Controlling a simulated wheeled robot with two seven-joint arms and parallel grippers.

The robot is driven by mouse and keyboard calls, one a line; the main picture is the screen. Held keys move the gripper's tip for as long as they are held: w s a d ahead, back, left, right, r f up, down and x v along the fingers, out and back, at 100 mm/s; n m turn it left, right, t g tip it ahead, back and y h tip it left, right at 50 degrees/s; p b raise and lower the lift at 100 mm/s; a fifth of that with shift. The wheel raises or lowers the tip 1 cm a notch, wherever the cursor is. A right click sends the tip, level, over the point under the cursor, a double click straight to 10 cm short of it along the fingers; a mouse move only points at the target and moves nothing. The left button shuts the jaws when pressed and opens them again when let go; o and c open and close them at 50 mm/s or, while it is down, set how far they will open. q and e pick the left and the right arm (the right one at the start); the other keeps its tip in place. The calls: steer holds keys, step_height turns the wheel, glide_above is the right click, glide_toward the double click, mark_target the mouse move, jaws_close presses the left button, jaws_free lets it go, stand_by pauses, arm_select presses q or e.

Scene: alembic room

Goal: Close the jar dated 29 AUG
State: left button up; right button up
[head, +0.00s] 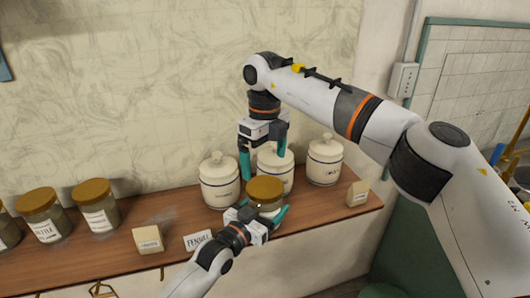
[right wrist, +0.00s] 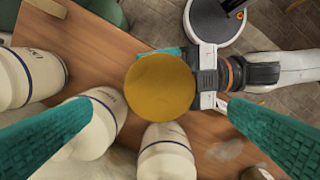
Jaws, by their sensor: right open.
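A glass jar (head: 268,208) with a round golden lid (head: 265,187) stands near the front edge of the wooden counter. The lid lies over its mouth; how tightly it sits cannot be told. The jar's date cannot be read. My left gripper (head: 259,213) has its teal fingers around the jar's body, one on each side. My right gripper (head: 262,160) is open and empty above the lid, pointing down. In the right wrist view the lid (right wrist: 160,88) is between and beyond the two open fingers (right wrist: 155,135), apart from them.
White lidded canisters (head: 219,182) stand close behind and beside the jar. Several golden-lidded jars (head: 97,208) stand at the left. A FENNEL card (head: 198,240) and small tan boxes (head: 148,240) (head: 357,193) are on the counter (head: 178,210). The wall rises behind it.

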mark_target(265, 186)
steer(key=n, duration=0.4)
steer(key=shift+r+n, duration=0.15)
steer(key=shift+n, duration=0.25)
steer(key=n, duration=0.4)
steer(key=shift+r+n, duration=0.15)
steer(key=shift+n, duration=0.15)
steer(key=n, duration=0.7)
steer(key=shift+r, duration=0.2)
steer(key=shift+f, duration=4.05)
